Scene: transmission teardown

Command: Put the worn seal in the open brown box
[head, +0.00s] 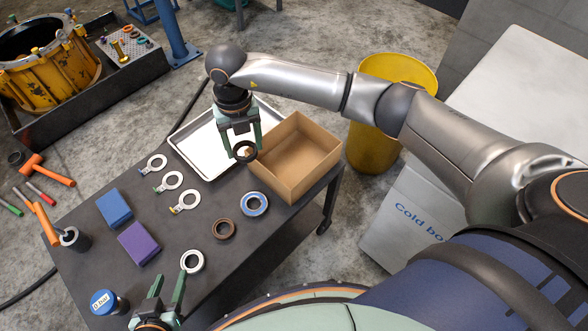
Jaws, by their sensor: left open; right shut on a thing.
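My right gripper (242,143) is shut on a dark ring-shaped seal (235,155), which looks like the worn seal. It holds the seal just left of the open brown box (315,180), near the box's left rim and in front of the metal tray. I cannot tell the exact height. The box stands at the table's right end, and the part of its inside that shows looks empty. My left gripper (169,282) is open and empty at the table's front edge, below a pale ring (192,261).
A brown ring (224,229) and a blue-and-white ring (254,203) lie on the dark table (180,230). Several tagged pale rings (172,180), a blue block (114,207) and a purple block (138,243) lie left. The metal tray (200,150) is behind; a yellow bin (375,150) stands beyond the box.

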